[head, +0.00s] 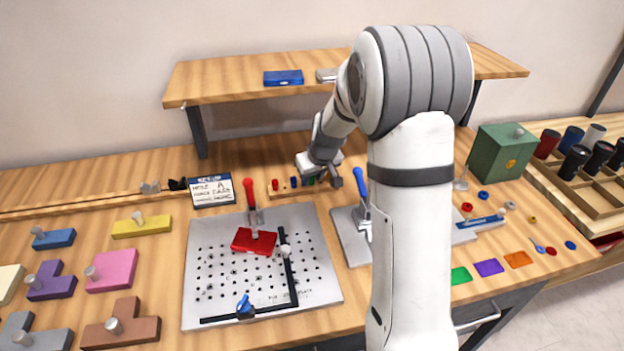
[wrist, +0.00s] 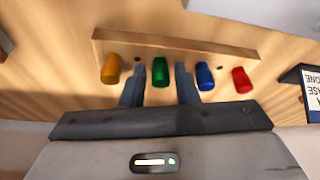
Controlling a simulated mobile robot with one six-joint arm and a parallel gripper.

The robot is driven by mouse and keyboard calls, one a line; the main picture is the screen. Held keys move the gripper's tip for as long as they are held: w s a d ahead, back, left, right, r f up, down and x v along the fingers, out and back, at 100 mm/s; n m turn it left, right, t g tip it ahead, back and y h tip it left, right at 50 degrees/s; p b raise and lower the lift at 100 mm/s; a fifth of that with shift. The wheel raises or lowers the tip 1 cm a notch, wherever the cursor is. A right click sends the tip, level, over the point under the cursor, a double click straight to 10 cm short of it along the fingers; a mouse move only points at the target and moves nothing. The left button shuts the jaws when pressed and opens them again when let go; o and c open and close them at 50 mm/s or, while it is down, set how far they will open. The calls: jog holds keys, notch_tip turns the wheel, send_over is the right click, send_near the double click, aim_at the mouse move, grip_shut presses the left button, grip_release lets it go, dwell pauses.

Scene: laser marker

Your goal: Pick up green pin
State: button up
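The green pin (wrist: 160,71) stands in a wooden strip (wrist: 190,52) in a row with a yellow-orange pin (wrist: 111,68), a blue pin (wrist: 205,76) and a red pin (wrist: 242,80). My gripper (wrist: 160,80) is open, with one finger on each side of the green pin in the wrist view. Gaps show between the pin and both fingers, so neither seems to touch it. In the head view my gripper (head: 332,180) is over the right part of the strip. The green pin (head: 310,181) is partly hidden there by my gripper.
The blue pin is close beside one finger and the yellow-orange pin close beside the other. A label sign (head: 212,190) stands left of the strip. A perforated plate (head: 205,300) with a red-handled clamp (head: 249,195) lies in front. A raised shelf (head: 220,85) is behind.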

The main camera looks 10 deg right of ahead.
aim_at(313, 177)
jog(key=shift+c, duration=0.5)
grip_shut()
notch_tip(313, 177, up, 10)
